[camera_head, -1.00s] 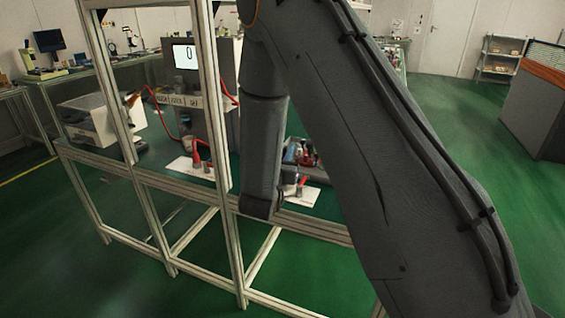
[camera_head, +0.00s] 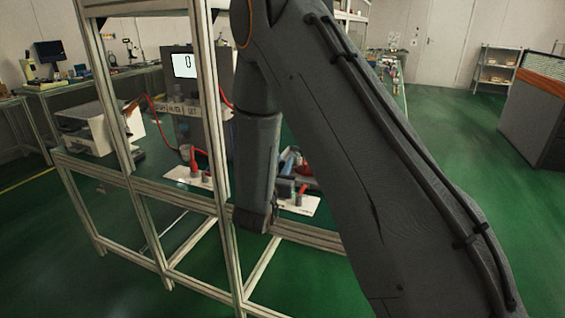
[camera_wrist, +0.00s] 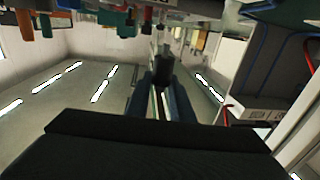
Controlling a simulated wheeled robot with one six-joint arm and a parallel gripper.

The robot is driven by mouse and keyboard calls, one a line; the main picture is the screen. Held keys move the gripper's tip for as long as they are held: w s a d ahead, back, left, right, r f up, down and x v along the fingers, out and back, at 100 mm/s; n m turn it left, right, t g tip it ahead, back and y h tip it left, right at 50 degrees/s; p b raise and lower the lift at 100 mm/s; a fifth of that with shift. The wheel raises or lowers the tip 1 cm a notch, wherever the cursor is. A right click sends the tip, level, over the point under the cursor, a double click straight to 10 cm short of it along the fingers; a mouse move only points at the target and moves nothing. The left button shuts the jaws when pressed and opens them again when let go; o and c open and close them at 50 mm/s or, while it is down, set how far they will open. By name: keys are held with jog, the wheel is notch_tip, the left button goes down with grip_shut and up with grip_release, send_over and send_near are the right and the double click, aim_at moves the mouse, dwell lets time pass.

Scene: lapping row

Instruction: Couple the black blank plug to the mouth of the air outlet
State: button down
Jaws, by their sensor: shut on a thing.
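My gripper (camera_wrist: 164,98) shows in the wrist view, where the room appears upside down. Its two fingers are shut on a small dark piece, the black blank plug (camera_wrist: 163,57), which sticks out beyond the fingertips. In the head view my own arm hides the gripper and the plug. I cannot pick out the air outlet's mouth for sure. Red-handled fittings (camera_head: 195,162) stand on a white plate on the bench, and another white plate (camera_head: 304,204) with small fittings lies right of my forearm.
A bench with aluminium posts (camera_head: 225,165) stands in front of me. A display (camera_head: 185,66) reading 0, a red hose (camera_head: 158,119) and a white box (camera_head: 90,127) are on it. Several coloured items (camera_wrist: 110,16) line the wrist view's top. Green floor (camera_head: 450,130) is free at right.

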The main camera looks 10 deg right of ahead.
jog(key=shift+f+b, duration=1.05)
jog(key=shift+f, duration=1)
jog(key=shift+f+b, duration=0.6)
jog(key=shift+f, duration=0.8)
dwell(0.5)
jog(key=c, duration=1.5)
grip_release()
jog(key=shift+o, duration=0.2)
jog(key=shift+s+a, duration=0.1)
jog(key=v, duration=0.7)
jog(key=shift+s+a+b, duration=0.15)
jog(key=shift+s+b, duration=0.1)
jog(key=shift+b, duration=0.05)
